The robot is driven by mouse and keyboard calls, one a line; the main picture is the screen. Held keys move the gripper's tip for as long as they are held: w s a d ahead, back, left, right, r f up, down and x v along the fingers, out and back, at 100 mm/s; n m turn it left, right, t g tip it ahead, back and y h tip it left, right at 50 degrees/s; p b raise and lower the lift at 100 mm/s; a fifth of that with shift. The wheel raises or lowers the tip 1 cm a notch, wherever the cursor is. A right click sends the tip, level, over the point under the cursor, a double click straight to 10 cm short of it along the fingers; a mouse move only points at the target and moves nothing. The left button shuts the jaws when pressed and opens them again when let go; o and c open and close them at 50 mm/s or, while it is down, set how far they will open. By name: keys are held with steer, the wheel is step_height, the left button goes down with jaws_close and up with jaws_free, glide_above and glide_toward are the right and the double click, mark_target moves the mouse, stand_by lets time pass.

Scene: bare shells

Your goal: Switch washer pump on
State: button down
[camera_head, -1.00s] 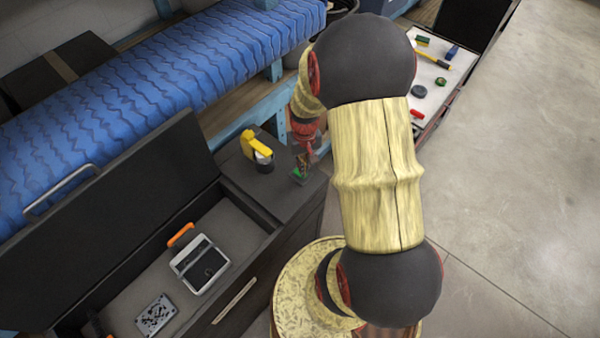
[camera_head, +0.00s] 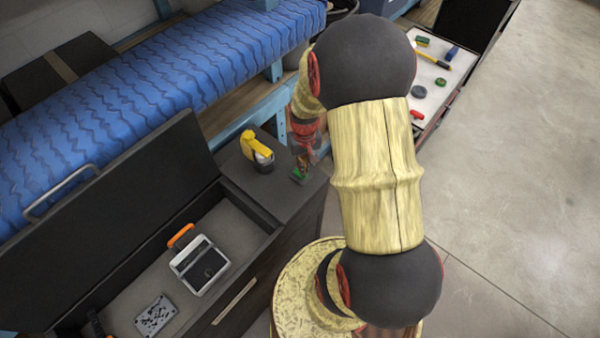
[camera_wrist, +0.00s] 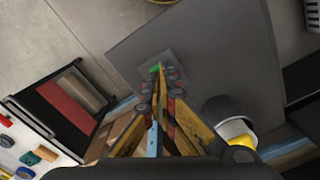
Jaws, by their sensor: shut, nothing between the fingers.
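A small grey switch plate with a green part (camera_head: 298,177) sits on the dark top of the cabinet, near its right edge. It also shows in the wrist view as a grey plate (camera_wrist: 182,60) with a green spot beside the fingertips. My gripper (camera_wrist: 164,76) is shut and empty, its tips over the plate. In the head view my gripper (camera_head: 303,160) is partly behind my arm, just above the switch. The fingers hide part of the plate, and I cannot tell whether they touch it. No label is readable.
An open black chest (camera_head: 250,236) holds a grey-framed device (camera_head: 200,266) and a metal plate (camera_head: 155,315). A tool tray (camera_head: 435,75) lies at the upper right.

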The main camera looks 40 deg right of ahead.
steer(key=shift+f+b, duration=0.8)
steer(key=shift+f, duration=0.4)
stand_by(0.6)
steer(key=shift+r, duration=0.15)
steer(key=shift+r+p, duration=2.55)
steer(key=shift+r, duration=0.9)
